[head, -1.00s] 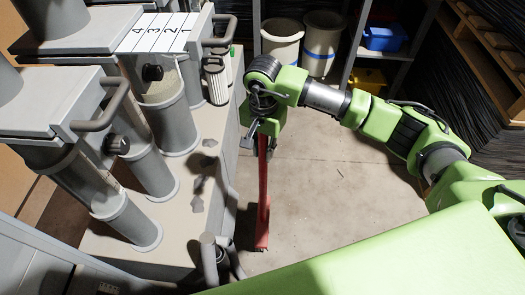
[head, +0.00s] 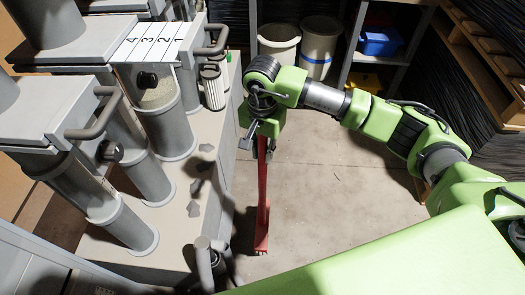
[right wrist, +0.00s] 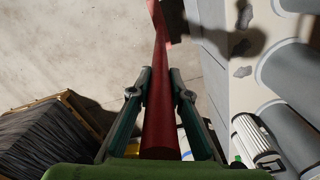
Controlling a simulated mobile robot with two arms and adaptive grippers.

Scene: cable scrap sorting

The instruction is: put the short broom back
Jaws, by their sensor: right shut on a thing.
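The short broom (head: 263,205) has a red handle and hangs steeply from my right gripper, beside the machine's bench. My right gripper (head: 258,138) is shut on the upper part of the handle. In the right wrist view the red handle (right wrist: 161,100) runs between the two fingers of the gripper (right wrist: 158,85) and away toward the floor. The broom's lower end (head: 261,243) is near the floor; I cannot tell whether it touches. My left gripper is not in view; its place on the left is taken by the machine.
A grey bench (head: 165,225) with hoppers and scattered scraps stands left, close to the broom. A ribbed filter (head: 212,88) stands at its far end. Two bins (head: 318,45) and a shelf with a blue box (head: 380,42) stand behind. The floor (head: 330,200) right of the broom is clear.

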